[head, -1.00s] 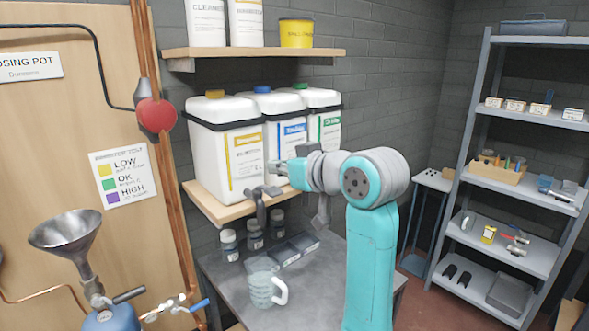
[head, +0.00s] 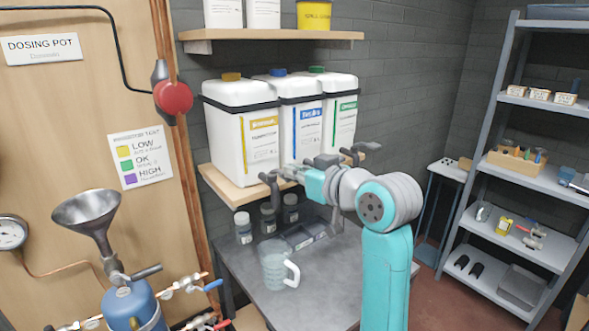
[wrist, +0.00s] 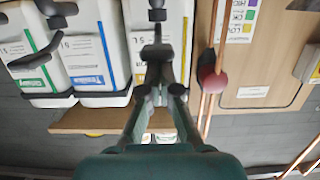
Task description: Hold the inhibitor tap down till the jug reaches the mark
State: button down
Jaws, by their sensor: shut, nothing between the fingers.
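The white container with the yellow label (head: 230,135) stands at the left of a row of three on a wooden shelf; its lettering is too blurred to read. Its dark grey tap (head: 270,187) juts over the shelf's front edge, and a tap also shows in the wrist view (wrist: 157,14). My gripper (head: 285,173) is shut and empty, close beside this tap. In the wrist view its fingertips (wrist: 157,52) point at the tap; I cannot tell whether they touch it. The clear jug (head: 273,268) stands upright on the grey bench below. Its mark and any liquid level cannot be made out.
Containers with blue (head: 310,125) and green (head: 345,118) labels stand to the right, with taps close to my arm. Several small bottles (head: 268,216) and a compartment tray (head: 302,238) sit behind the jug. The funnel on the blue dosing pot (head: 130,303) is at left.

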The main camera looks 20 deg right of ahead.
jog(key=f+t, duration=0.1)
jog(key=f+t+y, duration=0.1)
jog(key=f+t, duration=0.1)
jog(key=shift+s+d, duration=0.15)
jog(key=shift+s, duration=0.25)
dwell(2.0)
